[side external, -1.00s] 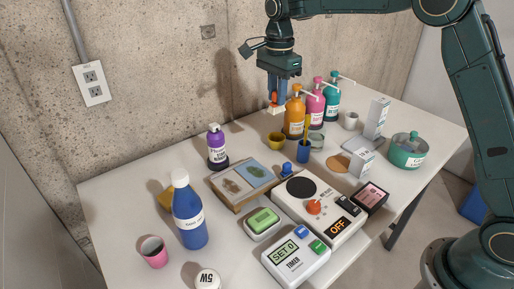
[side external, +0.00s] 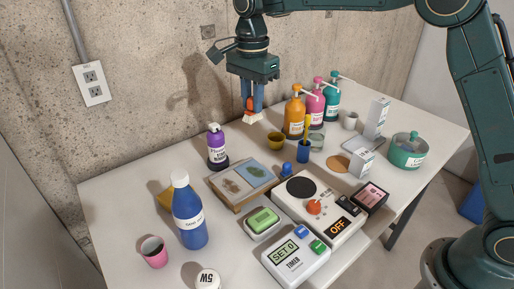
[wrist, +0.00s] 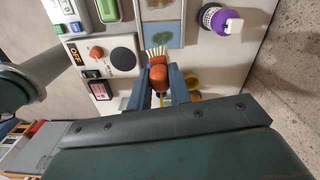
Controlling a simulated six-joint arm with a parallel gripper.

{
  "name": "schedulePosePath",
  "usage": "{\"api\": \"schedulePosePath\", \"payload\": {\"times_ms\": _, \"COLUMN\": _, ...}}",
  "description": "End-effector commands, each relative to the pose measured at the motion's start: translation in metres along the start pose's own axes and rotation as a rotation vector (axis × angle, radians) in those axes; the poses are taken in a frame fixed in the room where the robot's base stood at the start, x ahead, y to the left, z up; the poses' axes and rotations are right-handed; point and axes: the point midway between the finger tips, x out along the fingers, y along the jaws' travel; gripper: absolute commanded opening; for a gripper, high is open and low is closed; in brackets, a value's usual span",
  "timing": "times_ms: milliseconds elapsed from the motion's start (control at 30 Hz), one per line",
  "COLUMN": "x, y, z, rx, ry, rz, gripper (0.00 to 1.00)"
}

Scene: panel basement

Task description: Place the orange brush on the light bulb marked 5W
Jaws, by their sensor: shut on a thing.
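My gripper (side external: 252,104) is shut on the orange brush (side external: 250,105), high above the back of the table. The brush's pale bristles point down in the side view. In the wrist view the orange brush (wrist: 159,76) sits between the two blue fingers of my gripper (wrist: 158,84), with its bristles fanned out away from the wrist. The light bulb marked 5W (side external: 207,279) is at the table's front left edge, cut off by the bottom of the side view. It is well to the front left of my gripper.
A purple bottle (side external: 217,148), a blue bottle (side external: 188,213) and a pink cup (side external: 154,251) stand on the left. A picture board (side external: 243,181), green soap (side external: 263,221), timer (side external: 295,258) and hotplate (side external: 318,209) fill the middle. Pump bottles (side external: 314,103) stand at the back right.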

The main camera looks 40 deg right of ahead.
Motion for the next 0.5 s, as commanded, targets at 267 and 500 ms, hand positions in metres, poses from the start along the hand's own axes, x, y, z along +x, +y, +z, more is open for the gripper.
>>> {"api": "schedulePosePath", "payload": {"times_ms": 267, "x": -0.021, "y": 0.023, "z": 0.095, "rx": -0.179, "ry": 0.0, "rz": -0.002, "gripper": 0.0}}
{"api": "schedulePosePath", "payload": {"times_ms": 500, "x": -0.037, "y": 0.056, "z": 0.168, "rx": -0.328, "ry": 0.0, "rz": -0.002, "gripper": 0.0}}
